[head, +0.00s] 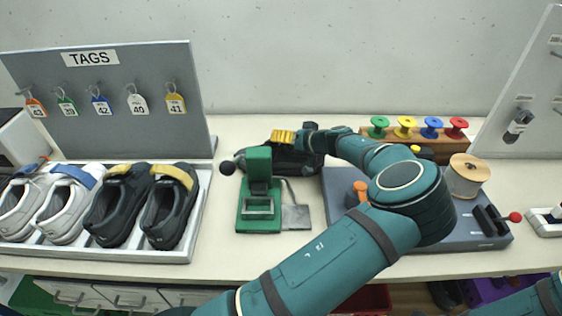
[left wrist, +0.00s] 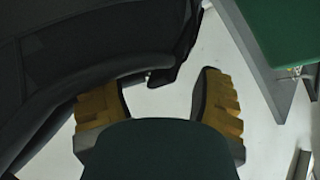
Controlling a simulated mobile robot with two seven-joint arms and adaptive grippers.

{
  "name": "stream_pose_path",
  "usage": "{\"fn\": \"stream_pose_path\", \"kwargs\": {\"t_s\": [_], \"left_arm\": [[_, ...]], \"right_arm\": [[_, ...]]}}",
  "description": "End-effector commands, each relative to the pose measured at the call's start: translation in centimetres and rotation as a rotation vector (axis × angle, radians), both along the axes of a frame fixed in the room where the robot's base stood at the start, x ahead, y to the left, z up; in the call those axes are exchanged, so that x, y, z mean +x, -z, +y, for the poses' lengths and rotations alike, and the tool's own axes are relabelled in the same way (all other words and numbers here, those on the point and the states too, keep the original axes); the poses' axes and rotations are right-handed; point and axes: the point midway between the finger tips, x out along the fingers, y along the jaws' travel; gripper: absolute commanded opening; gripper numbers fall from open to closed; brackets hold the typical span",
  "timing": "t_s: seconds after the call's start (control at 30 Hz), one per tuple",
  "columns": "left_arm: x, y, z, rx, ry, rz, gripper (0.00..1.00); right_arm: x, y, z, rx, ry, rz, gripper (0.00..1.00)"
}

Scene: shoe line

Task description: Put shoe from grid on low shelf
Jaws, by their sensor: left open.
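My left gripper (head: 290,137) is at the back of the table, behind the green press, with its yellow fingertips over a black shoe (head: 272,160). In the left wrist view my left gripper (left wrist: 162,98) is open, with bare white table between its fingers. The dark shoe (left wrist: 75,55) fills the upper left there, close to the left fingertip; I cannot tell whether they touch. White shoes (head: 68,210) and black shoes with yellow straps (head: 171,208) stand in a white tray (head: 120,255) at left. I cannot pick out the low shelf. My right gripper is out of view.
The green press (head: 259,190) stands just in front of the shoe, with a grey plate (head: 296,215) beside it. A tag board (head: 120,130) is behind the tray. Colored spools (head: 405,126) and a thread spool (head: 464,178) are at right.

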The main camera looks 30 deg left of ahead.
Motion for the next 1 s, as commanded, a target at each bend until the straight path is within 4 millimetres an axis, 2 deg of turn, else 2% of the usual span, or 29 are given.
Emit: {"fn": "stream_pose_path", "kwargs": {"t_s": [0.13,0.37,0.4,0.57,0.6,1.0], "left_arm": [[0.14,0.53,1.06,0.001,0.001,0.0,0.68],[0.16,0.53,1.13,0.0,0.001,-0.001,0.68],[0.16,0.53,1.13,0.0,0.001,-0.001,0.63],[0.17,0.53,1.11,0.0,0.001,-0.001,0.07],[0.17,0.53,1.11,0.0,0.001,-0.001,0.0],[0.15,0.52,1.12,0.0,0.001,-0.001,0.0]], "right_arm": [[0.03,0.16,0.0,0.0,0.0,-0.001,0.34],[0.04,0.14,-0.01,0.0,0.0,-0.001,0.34],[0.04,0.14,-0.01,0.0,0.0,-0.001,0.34],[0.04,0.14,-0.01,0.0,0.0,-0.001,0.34],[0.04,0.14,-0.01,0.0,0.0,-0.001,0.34],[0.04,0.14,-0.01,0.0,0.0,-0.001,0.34]]}}
